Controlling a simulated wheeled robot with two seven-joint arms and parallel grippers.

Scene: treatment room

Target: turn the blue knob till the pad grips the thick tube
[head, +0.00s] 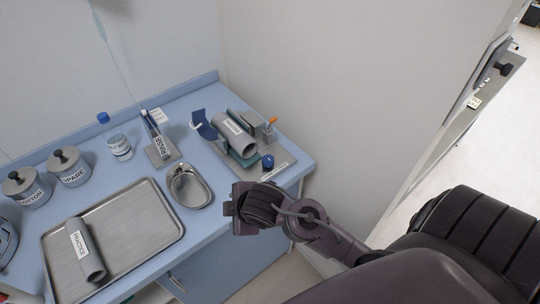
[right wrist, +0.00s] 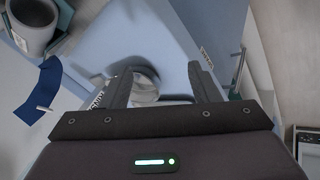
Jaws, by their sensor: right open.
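The thick grey tube (head: 236,136) bears a label and lies in a teal-lined holder at the back right of the blue counter. The blue knob (head: 268,162) is at the holder's near right end, by a label plate. The pad's contact with the tube cannot be made out. My right gripper (head: 233,209) is in front of the counter edge, nearer than the knob and apart from it. In the right wrist view its fingers (right wrist: 162,88) are open, with nothing held. I cannot pick out the knob there. My left gripper is not in view.
A steel kidney dish (head: 190,186) is left of the holder. A tray (head: 125,236) holds another grey tube (head: 86,250). A rinse stand (head: 161,151), bottle (head: 119,147) and lidded jars (head: 69,166) stand behind. A wall rises right of the counter.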

